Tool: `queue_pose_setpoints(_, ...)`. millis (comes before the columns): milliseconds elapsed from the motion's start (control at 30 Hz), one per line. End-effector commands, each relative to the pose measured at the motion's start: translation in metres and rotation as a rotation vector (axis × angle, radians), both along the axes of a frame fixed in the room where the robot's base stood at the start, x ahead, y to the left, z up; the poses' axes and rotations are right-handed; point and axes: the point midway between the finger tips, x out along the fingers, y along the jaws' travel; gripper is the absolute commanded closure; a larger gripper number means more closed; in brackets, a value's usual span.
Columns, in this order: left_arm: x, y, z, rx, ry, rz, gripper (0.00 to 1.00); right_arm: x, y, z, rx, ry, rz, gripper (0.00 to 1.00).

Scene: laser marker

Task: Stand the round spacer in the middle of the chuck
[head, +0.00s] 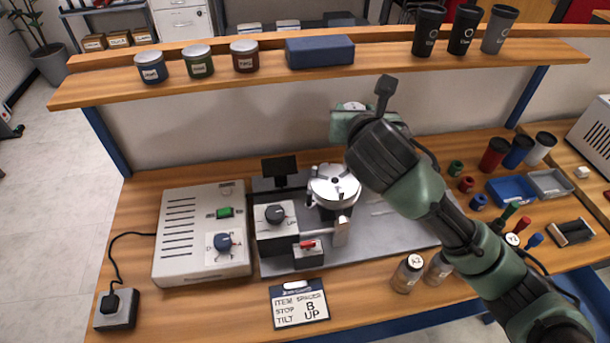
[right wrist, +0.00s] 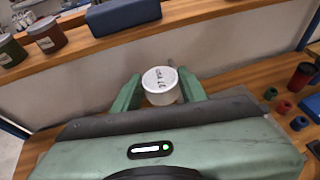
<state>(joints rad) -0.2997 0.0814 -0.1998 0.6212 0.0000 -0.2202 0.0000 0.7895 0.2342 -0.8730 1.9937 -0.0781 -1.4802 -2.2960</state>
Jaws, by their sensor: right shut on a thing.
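The round spacer (right wrist: 160,86) is a white disc with dark writing on its top. In the right wrist view it sits between the two green fingers of my right gripper (right wrist: 160,92), which is shut on it. In the head view my right gripper (head: 352,112) is above and behind the chuck, and only a bit of the spacer (head: 351,105) shows past it. The silver round chuck (head: 334,185) faces up on the marker, its jaws and centre hole empty. The spacer is apart from the chuck. My left gripper is not in view.
The white control box (head: 203,240) stands left of the marker. A card (head: 299,303) in front reads ITEM SPACER, STOP B, TILT UP. A wooden shelf (head: 220,80) with jars and cups runs behind. Bottles (head: 407,273) and trays (head: 511,190) are at right.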

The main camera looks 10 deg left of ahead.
Motion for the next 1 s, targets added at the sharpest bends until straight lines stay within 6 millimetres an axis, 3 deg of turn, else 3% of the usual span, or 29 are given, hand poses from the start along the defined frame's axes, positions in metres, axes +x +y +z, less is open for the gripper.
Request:
queue_pose_setpoints(100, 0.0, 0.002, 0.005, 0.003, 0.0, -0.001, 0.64, -0.001, 0.007, 0.011, 0.0, -0.001, 0.027, 1.0)
queue_pose_setpoints(233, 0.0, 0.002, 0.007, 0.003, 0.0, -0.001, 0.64, -0.001, 0.009, 0.0, -0.001, 0.004, 0.036, 1.0)
queue_pose_setpoints(700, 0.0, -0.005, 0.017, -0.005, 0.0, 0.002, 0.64, -0.002, 0.009, -0.119, -0.002, 0.006, 0.036, 1.0)
queue_pose_setpoints(1000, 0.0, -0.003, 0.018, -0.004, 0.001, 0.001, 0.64, -0.001, 0.009, -0.152, -0.001, 0.002, 0.036, 1.0)
